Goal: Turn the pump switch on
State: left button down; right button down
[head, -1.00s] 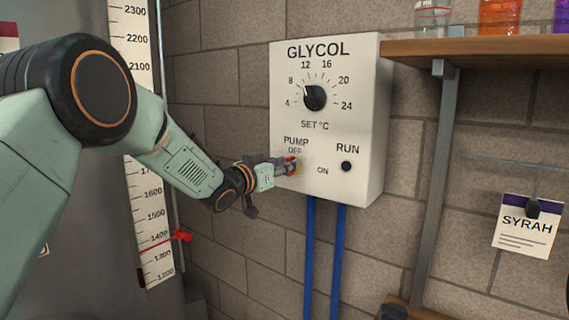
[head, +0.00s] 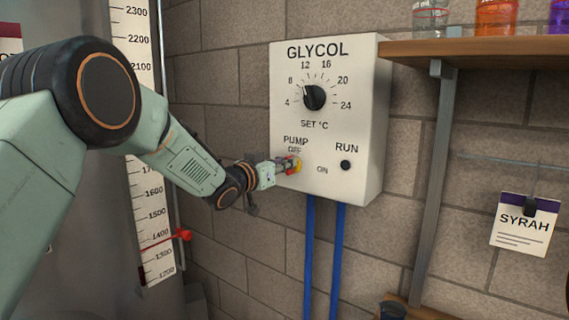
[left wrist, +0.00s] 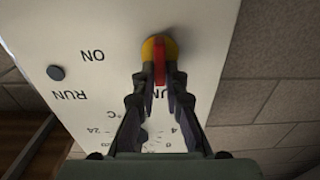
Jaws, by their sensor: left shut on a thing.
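The pump switch (head: 297,165) sits on the front of the white GLYCOL box (head: 345,185), below the PUMP and OFF labels, with ON to its lower right. In the left wrist view the switch (left wrist: 160,60) shows as a red handle on a round yellow base. My left gripper (head: 287,166) is at the switch. In the left wrist view its two fingertips (left wrist: 161,84) are shut on the red handle. The handle stands roughly upright in that picture, across from the ON label rather than pointing at it. My right gripper is not in view.
A black SET °C dial (head: 315,97) and a dark RUN lamp (head: 346,165) are on the same box. Blue pipes (head: 338,255) run down below it. A wooden shelf (head: 480,50) with glassware is at right. A level scale (head: 155,220) stands at left.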

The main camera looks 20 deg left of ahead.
pick_arm(q)
jog(key=shift+r, duration=0.15)
jog(key=shift+s+d+f+m+b, duration=0.1)
jog(key=shift+d+f+m+b, duration=0.1)
jog(key=shift+m+b, duration=2.5)
jog(key=shift+s+d+f+m+b, duration=0.15)
jog(key=shift+d+m+b, duration=0.1)
jog(key=shift+m+b, duration=2.45)
jog(key=shift+d+f+m+b, duration=0.2)
jog(key=shift+m+b, duration=1.6)
jog(key=shift+m, duration=1.8)
jog(key=shift+r, duration=0.1)
jog(key=c, duration=1.8)
grip_release()
jog(key=shift+c, duration=0.2)
jog(key=o, duration=0.3)
jog(key=shift+w+f, duration=0.15)
jog(key=shift+f, duration=0.05)
jog(key=shift+o, duration=0.7)
jog(key=shift+f, duration=0.1)
